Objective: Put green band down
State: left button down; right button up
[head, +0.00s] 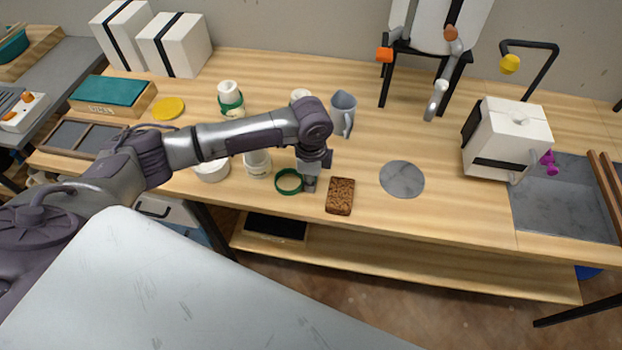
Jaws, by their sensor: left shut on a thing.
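The green band (279,187), a thin ring, is near the front edge of the wooden table, beside a brown speckled block. My left gripper (309,184) points down at the band's right side and is shut on it. From this view I cannot tell whether the band touches the tabletop. Another green band (231,101) is around a white cylinder farther back. My right gripper is not in view.
The brown block (340,196) lies just right of my left gripper. White cups (257,163) stand to the left and a grey jug (343,112) behind. A grey disc (402,179) lies right, with bare wood around it.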

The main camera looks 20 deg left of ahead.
pick_arm(q)
jog(key=c, duration=1.1)
grip_release()
jog(key=shift+f, duration=0.1)
jog(key=shift+c, duration=0.2)
notch_tip(320, 180, up, 12)
jog(key=b, duration=0.1)
